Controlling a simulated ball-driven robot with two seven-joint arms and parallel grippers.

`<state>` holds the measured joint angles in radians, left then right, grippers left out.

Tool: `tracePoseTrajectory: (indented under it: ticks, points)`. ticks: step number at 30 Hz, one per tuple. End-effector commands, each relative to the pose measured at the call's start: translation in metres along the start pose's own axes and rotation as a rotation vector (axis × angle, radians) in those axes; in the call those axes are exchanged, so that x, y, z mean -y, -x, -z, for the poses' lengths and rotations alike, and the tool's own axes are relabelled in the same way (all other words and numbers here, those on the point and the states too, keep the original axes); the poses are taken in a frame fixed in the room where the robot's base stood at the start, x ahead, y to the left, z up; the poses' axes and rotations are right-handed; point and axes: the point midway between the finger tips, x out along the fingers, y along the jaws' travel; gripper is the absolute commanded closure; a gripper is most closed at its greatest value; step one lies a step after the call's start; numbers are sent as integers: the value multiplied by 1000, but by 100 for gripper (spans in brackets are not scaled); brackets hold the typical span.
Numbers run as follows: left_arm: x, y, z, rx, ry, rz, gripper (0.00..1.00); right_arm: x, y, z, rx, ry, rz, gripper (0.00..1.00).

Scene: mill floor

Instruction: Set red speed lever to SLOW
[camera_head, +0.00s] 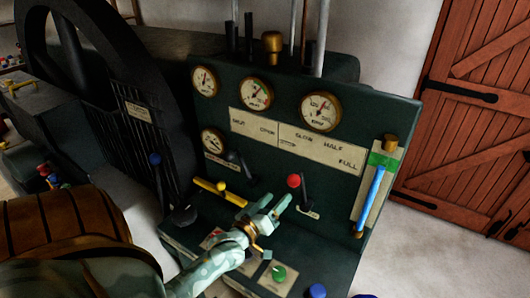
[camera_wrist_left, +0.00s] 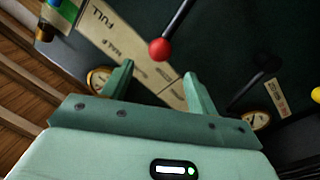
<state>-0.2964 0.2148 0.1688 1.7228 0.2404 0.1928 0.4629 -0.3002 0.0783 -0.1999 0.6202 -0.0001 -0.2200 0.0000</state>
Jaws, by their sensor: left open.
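The red-knobbed speed lever (camera_head: 294,181) stands on the dark green control panel, its dark shaft running down to a small pale plate. Its red ball (camera_wrist_left: 160,49) also shows in the left wrist view, just beyond the gap between my fingers. A cream label plate (camera_head: 322,150) above it reads SLOW, HALF and FULL, with smaller lettering at its left. My left gripper (camera_head: 280,202) is open and empty, just below and left of the red knob, seemingly not touching it. Its two pale green fingers (camera_wrist_left: 158,80) are spread apart in the wrist view. My right gripper is not in view.
A yellow-knobbed lever (camera_head: 222,187) and a blue-knobbed lever (camera_head: 155,160) stand to the left. A green button (camera_head: 279,273) and a blue knob (camera_head: 317,291) sit below. A blue gauge tube (camera_head: 371,196) is at the right. Round dials (camera_head: 320,111) line the panel top.

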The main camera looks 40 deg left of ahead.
Motion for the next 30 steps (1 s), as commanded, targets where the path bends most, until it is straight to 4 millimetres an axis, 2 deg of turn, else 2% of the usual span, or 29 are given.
tracePoseTrajectory:
  ticks: [3, 9, 27, 30]
  points:
    - [1, 25, -1, 2, 1, 2, 41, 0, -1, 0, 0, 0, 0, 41]
    - [0, 44, 0, -1, 0, 0, 41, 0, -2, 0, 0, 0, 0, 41]
    - [0, 46, 0, 1, -2, 0, 41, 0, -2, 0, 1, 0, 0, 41]
    - [-7, 47, -8, 43, -47, 1, 41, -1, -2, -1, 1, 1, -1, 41]
